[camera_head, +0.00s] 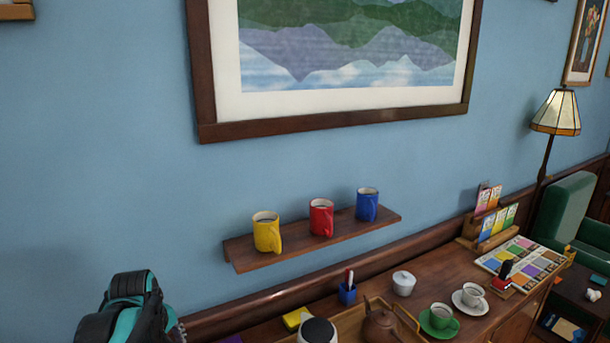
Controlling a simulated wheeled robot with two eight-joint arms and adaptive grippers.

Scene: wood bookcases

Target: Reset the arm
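A black and teal part of my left arm (130,308) rises at the lower left, in front of the blue wall. No gripper fingers show on it. My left gripper and my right gripper are both out of view, and no part of my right arm can be made out for sure. A wooden wall shelf (330,240) holds a yellow mug (266,232), a red mug (321,218) and a blue mug (367,205), all upright in a row.
Below the shelf, a wooden sideboard (455,275) bears a white lidded bowl (403,283), a brown teapot (381,325), a green cup (440,316), a white cup (472,294) and a blue pen holder (347,293). A lamp (557,113) and green armchair (575,215) stand right.

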